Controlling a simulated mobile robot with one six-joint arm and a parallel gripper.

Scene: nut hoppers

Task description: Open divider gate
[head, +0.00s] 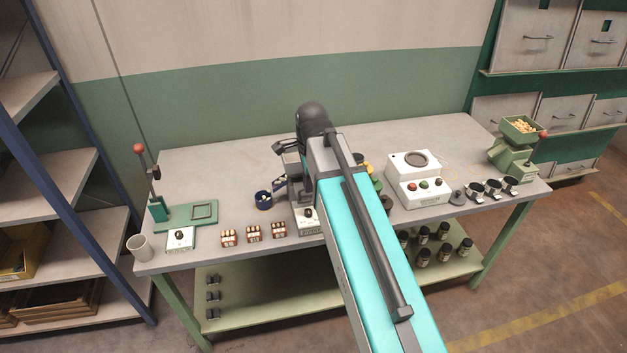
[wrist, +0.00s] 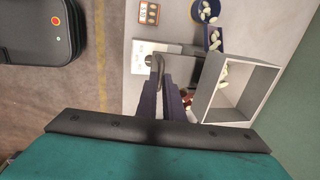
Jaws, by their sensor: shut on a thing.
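The grey open-topped hopper (wrist: 211,88) fills the right of the wrist view, with several pale nuts inside. A dark blue chute (wrist: 214,36) with nuts in it leads from the hopper toward a round blue bowl (wrist: 208,12). My gripper (wrist: 160,88) is left of the hopper, its dark fingers shut on a grey bar-like handle (wrist: 155,68), which I take to be the divider gate's. The fingers partly hide the handle, and I cannot tell how far the gate stands open. In the head view my arm hides the gripper and most of the hopper; the blue bowl (head: 263,200) shows left of it.
A white control box (wrist: 143,58) is close to the fingers. Small boxes of nuts (head: 253,235) stand along the front edge. A green lever press (head: 160,208) is at left.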

